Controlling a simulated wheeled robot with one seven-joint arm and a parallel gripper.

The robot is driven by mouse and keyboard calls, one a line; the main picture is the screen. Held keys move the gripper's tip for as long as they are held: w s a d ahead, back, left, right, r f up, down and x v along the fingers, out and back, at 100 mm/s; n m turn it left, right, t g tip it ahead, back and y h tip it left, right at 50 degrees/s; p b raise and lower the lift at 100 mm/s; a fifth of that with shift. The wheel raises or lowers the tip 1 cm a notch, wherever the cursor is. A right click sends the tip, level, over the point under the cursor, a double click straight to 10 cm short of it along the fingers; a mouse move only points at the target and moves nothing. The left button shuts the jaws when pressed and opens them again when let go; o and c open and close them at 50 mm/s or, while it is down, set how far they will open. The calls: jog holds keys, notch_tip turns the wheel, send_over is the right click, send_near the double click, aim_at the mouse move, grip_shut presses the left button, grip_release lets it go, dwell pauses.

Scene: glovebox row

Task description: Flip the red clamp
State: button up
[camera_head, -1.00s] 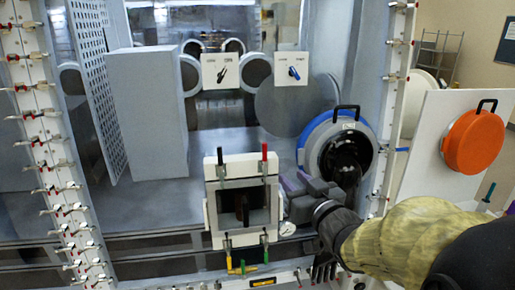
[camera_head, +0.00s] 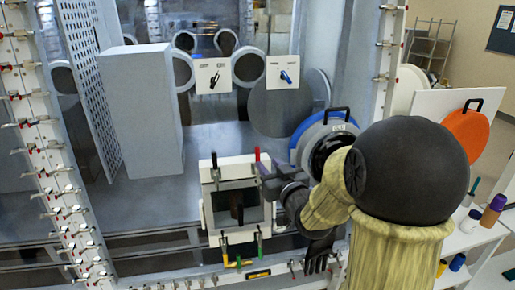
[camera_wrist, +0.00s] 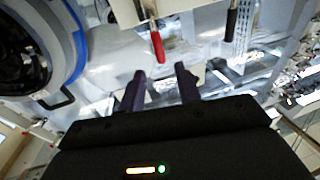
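The red clamp (camera_head: 257,155) is a toggle with a red handle at the top right corner of the small square door frame (camera_head: 211,217). Its handle stands upright in the head view. In the wrist view the red handle (camera_wrist: 157,47) hangs just beyond my gripper (camera_wrist: 160,74), roughly in line with the gap. The two purple fingers are apart, with nothing between them. In the head view my gripper (camera_head: 268,172) is beside the red handle at the door's upper right. The fingertips are partly hidden there, and I cannot tell whether they touch it.
A black-handled clamp (camera_head: 214,160) stands at the door's top left. Yellow (camera_head: 226,258) and green (camera_head: 260,245) handles are at its bottom. The round blue-rimmed port (camera_head: 307,137) with a black handle is close on the right, partly behind my arm.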

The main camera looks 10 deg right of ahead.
aim_at(259, 153)
jog(key=w+p, duration=0.1)
jog(key=w, duration=0.1)
jog(key=w+a, duration=0.1)
jog(key=w, duration=0.2)
jog(key=w+p, duration=0.1)
jog(key=w, duration=0.2)
jog(key=shift+w+a+p, duration=0.15)
jog(key=shift+a+p, duration=0.15)
jog(key=shift+p, duration=0.05)
grip_shut()
